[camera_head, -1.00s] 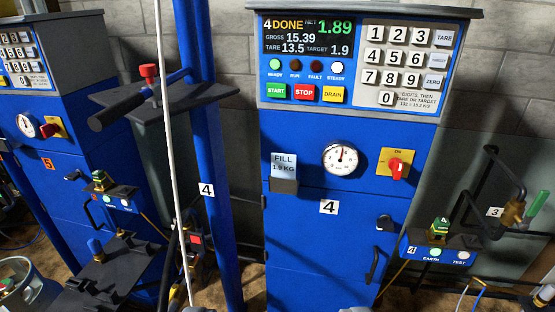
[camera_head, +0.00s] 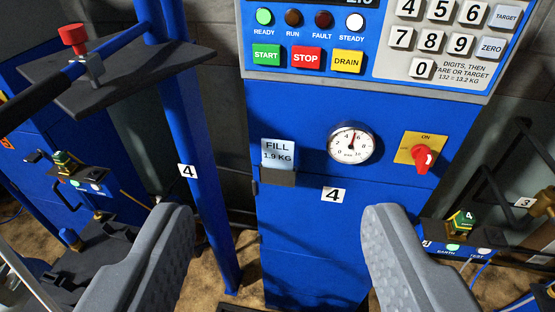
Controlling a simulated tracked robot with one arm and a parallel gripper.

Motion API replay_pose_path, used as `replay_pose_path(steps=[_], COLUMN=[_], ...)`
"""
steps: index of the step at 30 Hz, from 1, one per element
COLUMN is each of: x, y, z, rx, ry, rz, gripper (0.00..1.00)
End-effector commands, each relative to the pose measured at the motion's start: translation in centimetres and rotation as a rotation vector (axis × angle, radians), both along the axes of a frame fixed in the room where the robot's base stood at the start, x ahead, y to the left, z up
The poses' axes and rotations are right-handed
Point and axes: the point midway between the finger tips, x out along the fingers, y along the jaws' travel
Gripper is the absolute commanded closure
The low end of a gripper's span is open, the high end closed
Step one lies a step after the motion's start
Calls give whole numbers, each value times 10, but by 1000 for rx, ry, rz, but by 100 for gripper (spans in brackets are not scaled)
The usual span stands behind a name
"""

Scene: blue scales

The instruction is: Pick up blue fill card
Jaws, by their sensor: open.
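The blue fill card (camera_head: 278,154) is a pale blue card reading "FILL 1.9 KG". It stands upright in a small grey holder (camera_head: 277,177) on the front of the blue scale cabinet (camera_head: 310,225) numbered 4. The holder hides the card's lower edge. My gripper (camera_head: 280,225) shows at the bottom of the view with its two grey fingers wide apart and nothing between them. The fingertips appear below the card in the picture, one to its left and one to its right, apart from it.
The cabinet carries a dial gauge (camera_head: 351,143), a red rotary switch (camera_head: 423,157) and a button panel (camera_head: 307,57). A blue post (camera_head: 190,150) with a dark shelf (camera_head: 120,70) stands at left. A green-topped fitting (camera_head: 463,222) sits at lower right.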

Motion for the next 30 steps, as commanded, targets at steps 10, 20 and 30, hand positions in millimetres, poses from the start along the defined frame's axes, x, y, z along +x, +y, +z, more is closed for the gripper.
replay_pose_path(steps=[10, 20, 30], x=[63, 149, 207], y=[18, 34, 30], z=[-17, -71, -140], rx=[11, 36, 42], ry=[54, 126, 190], rz=[0, -37, -115], gripper=[18, 18, 18])
